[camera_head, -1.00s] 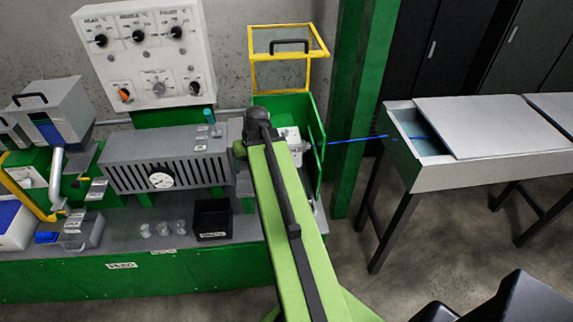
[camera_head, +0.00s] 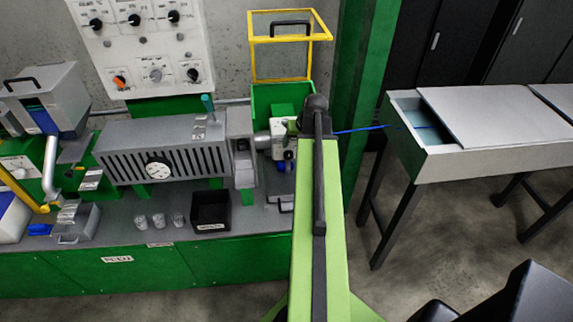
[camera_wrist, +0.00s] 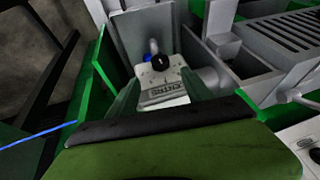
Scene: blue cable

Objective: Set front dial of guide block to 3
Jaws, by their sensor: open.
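The guide block (camera_head: 288,138) is a pale block in the green bay at the right end of the bench, partly hidden by my arm in the head view. In the wrist view the guide block (camera_wrist: 163,88) shows a lettered plate, a black round dial (camera_wrist: 160,62) and a blue part (camera_wrist: 147,58) beside the dial. The dial's setting is too small to read. The two fingers of my gripper (camera_wrist: 160,98) are apart, on either side of the block's near face, and hold nothing. In the head view the gripper is hidden behind my arm.
A blue cable (camera_head: 360,129) runs from the bay to the open trough (camera_head: 408,112) at right. A raised yellow frame (camera_head: 253,47) stands behind the bay. A grey slotted housing (camera_head: 190,135) and a black bin (camera_head: 193,212) are at left. A green post stands right of the bay.

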